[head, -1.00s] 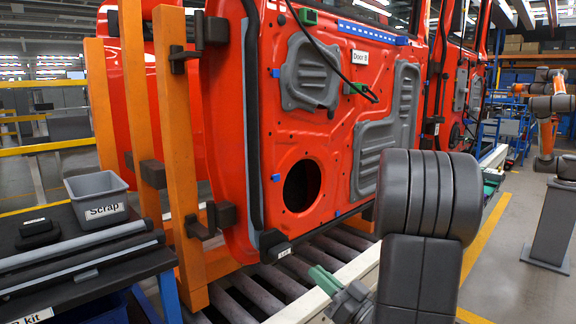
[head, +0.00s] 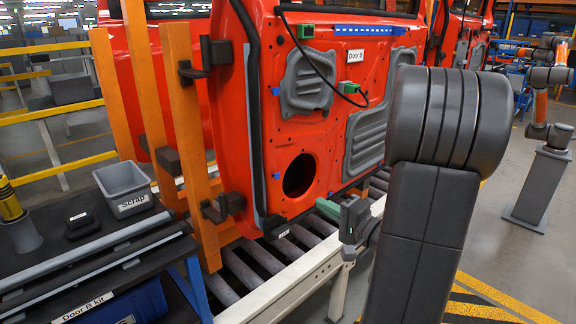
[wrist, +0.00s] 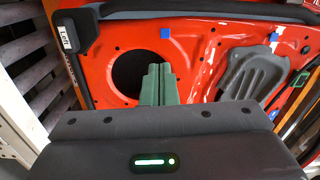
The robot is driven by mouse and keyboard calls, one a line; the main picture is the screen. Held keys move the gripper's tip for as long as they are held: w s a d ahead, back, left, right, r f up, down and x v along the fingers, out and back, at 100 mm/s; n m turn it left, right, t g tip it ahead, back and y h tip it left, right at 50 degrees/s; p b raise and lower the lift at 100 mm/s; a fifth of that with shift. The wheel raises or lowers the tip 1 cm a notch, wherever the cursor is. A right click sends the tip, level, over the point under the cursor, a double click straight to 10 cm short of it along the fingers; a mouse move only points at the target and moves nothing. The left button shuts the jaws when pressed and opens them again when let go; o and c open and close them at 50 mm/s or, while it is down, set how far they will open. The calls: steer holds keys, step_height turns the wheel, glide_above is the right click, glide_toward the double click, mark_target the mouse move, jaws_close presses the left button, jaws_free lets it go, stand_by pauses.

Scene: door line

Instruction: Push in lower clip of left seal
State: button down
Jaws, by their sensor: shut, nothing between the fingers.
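The left seal (head: 254,130) is a dark strip down the left edge of the red door (head: 325,150). Its lower end meets a black block (head: 275,225) with a white tag; in the wrist view the tag (wrist: 66,38) reads "Left". I cannot tell whether any clip is seated. My gripper (head: 328,208) has green fingers, shut and empty, right of the door's lower hole. The fingers (wrist: 158,85) overlap that hole in the wrist view.
Orange posts (head: 190,150) with dark brackets stand left of the door. A roller conveyor (head: 255,270) with a pale rail runs below it. A bench at left holds a grey Scrap bin (head: 122,188) and dark strips. A black cable (head: 325,55) hangs across the upper door.

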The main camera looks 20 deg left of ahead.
mark_target(279, 176)
steer(key=shift+d+r+m+p, duration=0.15)
steer(key=shift+r+m+p, duration=0.2)
steer(key=shift+r+m, duration=0.3)
steer(key=shift+w, duration=0.1)
steer(key=p+x, duration=0.2)
steer(key=x, duration=1.2)
